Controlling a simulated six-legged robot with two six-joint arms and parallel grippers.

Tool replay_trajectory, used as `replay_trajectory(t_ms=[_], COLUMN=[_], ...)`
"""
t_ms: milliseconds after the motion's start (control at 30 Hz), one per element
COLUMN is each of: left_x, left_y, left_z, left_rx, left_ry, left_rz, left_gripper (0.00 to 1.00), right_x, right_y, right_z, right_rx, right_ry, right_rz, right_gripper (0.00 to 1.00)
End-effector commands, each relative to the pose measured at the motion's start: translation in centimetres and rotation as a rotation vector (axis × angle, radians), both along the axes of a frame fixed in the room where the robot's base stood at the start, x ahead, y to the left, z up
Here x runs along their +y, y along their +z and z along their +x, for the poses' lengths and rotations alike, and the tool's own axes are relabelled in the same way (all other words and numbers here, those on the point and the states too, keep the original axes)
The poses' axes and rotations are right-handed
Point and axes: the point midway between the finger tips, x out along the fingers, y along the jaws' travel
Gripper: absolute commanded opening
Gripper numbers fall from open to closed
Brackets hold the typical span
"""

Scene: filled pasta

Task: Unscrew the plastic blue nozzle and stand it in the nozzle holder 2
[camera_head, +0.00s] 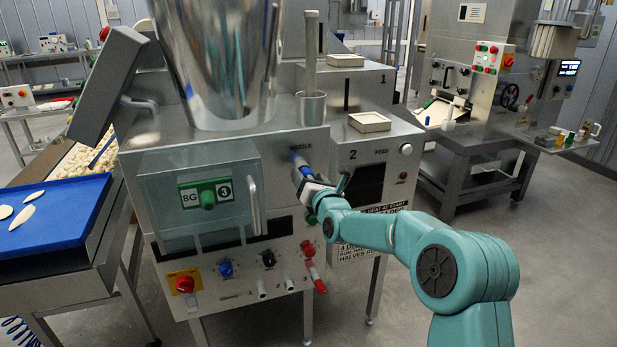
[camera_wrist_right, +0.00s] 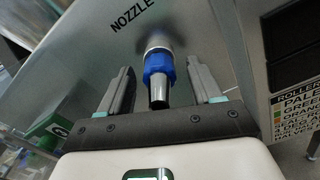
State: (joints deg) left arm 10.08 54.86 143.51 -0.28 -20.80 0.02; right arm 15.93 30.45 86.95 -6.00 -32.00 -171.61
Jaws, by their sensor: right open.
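The blue nozzle (camera_head: 298,160) sits on the front of the steel machine, under the word NOZZLE. In the right wrist view the nozzle (camera_wrist_right: 158,66) has a blue collar and a metallic tip, and is attached to a silver fitting. My right gripper (camera_head: 306,176) is at the nozzle; in the wrist view the open gripper (camera_wrist_right: 160,76) has one finger on each side of it, with visible gaps. A shallow cream square holder (camera_head: 369,123) rests on the machine above the number 2, and looks empty. My left gripper is not in view.
A steel cup with an upright rod (camera_head: 311,105) stands left of holder 2. A large steel hopper (camera_head: 217,60) and a clear door with a handle (camera_head: 253,208) are left of the nozzle.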

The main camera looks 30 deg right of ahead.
Motion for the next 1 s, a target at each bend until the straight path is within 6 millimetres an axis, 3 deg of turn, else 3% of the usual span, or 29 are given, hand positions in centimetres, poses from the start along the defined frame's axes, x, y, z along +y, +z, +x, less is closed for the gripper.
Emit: replay_trajectory(t_ms=[133, 500, 767, 1000], left_x=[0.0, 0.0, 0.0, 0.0], left_y=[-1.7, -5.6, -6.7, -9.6], left_z=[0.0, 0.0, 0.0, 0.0], left_rx=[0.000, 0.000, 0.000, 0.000], left_ry=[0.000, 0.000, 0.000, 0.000], left_rz=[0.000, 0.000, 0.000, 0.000], left_gripper=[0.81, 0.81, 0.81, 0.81], right_x=[0.0, 0.0, 0.0, 0.0], right_y=[-0.4, -0.3, -0.2, -0.4], right_z=[0.0, 0.0, 0.0, 0.0], right_rx=[-0.041, -0.207, -0.260, -0.376], right_ry=[0.000, 0.000, 0.000, 0.001], right_rz=[0.151, 0.850, 1.064, 1.550], right_gripper=[0.64, 0.64, 0.64, 0.64])
